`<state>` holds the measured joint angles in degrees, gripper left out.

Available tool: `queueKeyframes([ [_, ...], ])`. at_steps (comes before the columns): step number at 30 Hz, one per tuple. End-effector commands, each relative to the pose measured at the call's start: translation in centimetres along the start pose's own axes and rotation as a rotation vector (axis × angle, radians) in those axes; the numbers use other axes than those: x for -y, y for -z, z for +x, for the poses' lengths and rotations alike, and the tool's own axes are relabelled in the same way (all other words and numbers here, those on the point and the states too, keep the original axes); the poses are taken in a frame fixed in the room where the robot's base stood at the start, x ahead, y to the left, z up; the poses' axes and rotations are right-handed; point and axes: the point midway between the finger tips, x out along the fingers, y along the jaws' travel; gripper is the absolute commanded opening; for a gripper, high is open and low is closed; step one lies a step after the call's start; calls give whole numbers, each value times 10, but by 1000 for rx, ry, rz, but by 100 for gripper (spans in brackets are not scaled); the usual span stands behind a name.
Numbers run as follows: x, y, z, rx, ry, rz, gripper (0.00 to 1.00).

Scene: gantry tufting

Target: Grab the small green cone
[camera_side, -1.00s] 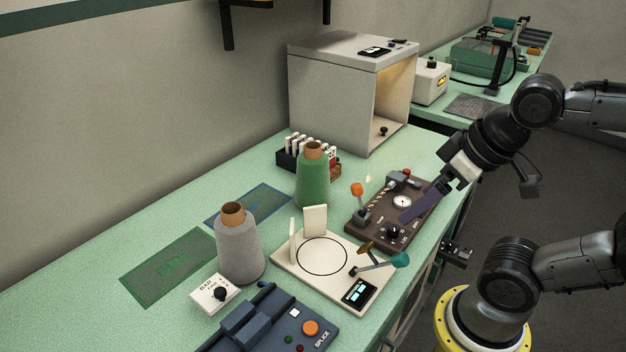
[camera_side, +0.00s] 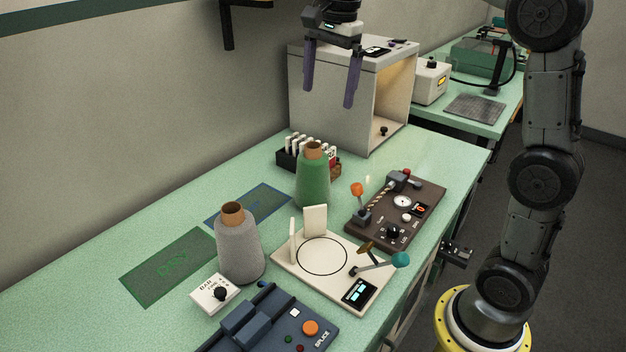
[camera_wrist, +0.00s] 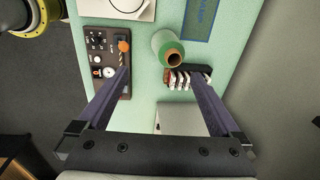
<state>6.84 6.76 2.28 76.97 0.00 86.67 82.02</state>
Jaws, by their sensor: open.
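The green cone (camera_side: 312,182) is a spool of green yarn with a brown top, standing upright on the bench in the side view. In the wrist view the cone (camera_wrist: 167,49) is seen from above, beyond the fingertips and between their lines. My gripper (camera_side: 329,98) is open and empty, its two purple fingers pointing down, well above the bench near the white box. The fingers also show in the wrist view (camera_wrist: 166,78), spread wide. A larger grey cone (camera_side: 240,248) stands nearer the camera.
A black rack of cards (camera_side: 308,152) stands right behind the green cone. The open white box (camera_side: 330,105) is behind that. A brown control panel (camera_side: 412,222) and a cream plate with upright guards (camera_side: 296,262) are close by. A blue splicer (camera_side: 262,325) is in front.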

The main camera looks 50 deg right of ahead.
Motion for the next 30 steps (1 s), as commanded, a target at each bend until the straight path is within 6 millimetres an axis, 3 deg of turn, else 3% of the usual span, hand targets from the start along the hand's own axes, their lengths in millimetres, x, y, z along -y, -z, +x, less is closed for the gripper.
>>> queueKeyframes([
  [3,31,14,28,5,-51,32,100],
  [7,46,23,56,10,-95,45,100],
  [14,45,28,84,15,-132,55,100],
  [24,37,27,143,15,-130,53,100],
  [30,36,26,157,14,-127,53,100],
])
